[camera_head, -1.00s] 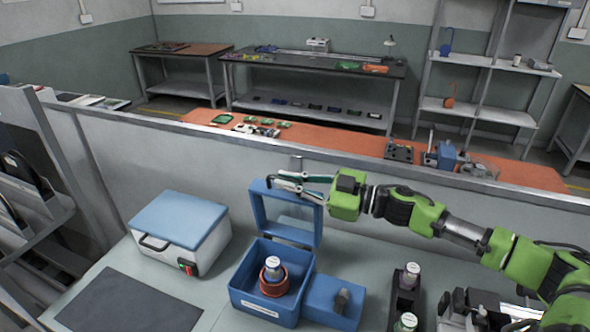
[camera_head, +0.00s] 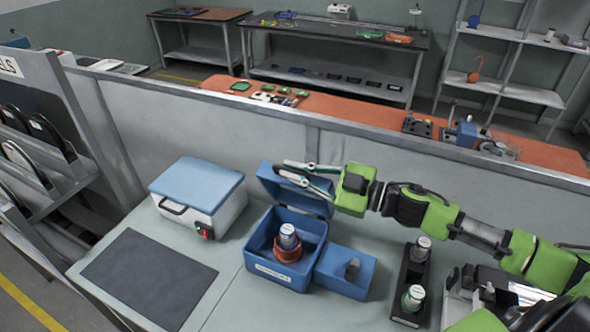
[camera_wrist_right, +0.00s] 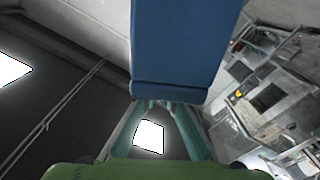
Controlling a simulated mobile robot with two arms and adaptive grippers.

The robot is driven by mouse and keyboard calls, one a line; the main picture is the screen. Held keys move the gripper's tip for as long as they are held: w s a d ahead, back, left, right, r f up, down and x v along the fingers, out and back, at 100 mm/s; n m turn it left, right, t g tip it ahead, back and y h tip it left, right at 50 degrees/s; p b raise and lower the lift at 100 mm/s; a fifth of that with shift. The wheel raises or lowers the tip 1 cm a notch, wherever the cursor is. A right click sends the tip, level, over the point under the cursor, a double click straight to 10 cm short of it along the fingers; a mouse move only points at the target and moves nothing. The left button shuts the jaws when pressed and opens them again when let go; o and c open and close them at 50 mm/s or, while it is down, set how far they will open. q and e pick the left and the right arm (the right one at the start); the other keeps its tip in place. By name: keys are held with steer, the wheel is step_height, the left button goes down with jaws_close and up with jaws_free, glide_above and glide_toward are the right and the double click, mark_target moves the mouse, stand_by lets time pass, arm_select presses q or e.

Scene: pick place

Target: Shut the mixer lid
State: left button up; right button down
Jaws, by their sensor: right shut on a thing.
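The blue mixer (camera_head: 268,275) stands on the table with its lid (camera_head: 312,207) raised at the back and tilted over the open box. Inside the box, a vial with a pale cap (camera_head: 288,232) sits in a red-brown holder (camera_head: 287,250). My right gripper (camera_head: 285,170) is shut on the lid at its upper edge. In the right wrist view the lid (camera_wrist_right: 180,50) fills the upper middle, with its edge at the fingertips (camera_wrist_right: 160,103). My left gripper is not in view.
A blue block with a grey knob (camera_head: 352,268) adjoins the mixer on the right. A black rack with vials (camera_head: 408,290) stands further right. A white box with a blue top (camera_head: 197,190) stands left, behind a dark mat (camera_head: 150,278). A low partition (camera_head: 370,160) runs behind.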

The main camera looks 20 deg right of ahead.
steer(key=c, duration=2.2)
jaws_free()
steer(key=shift+o, duration=0.2)
steer(key=shift+v, duration=6.05)
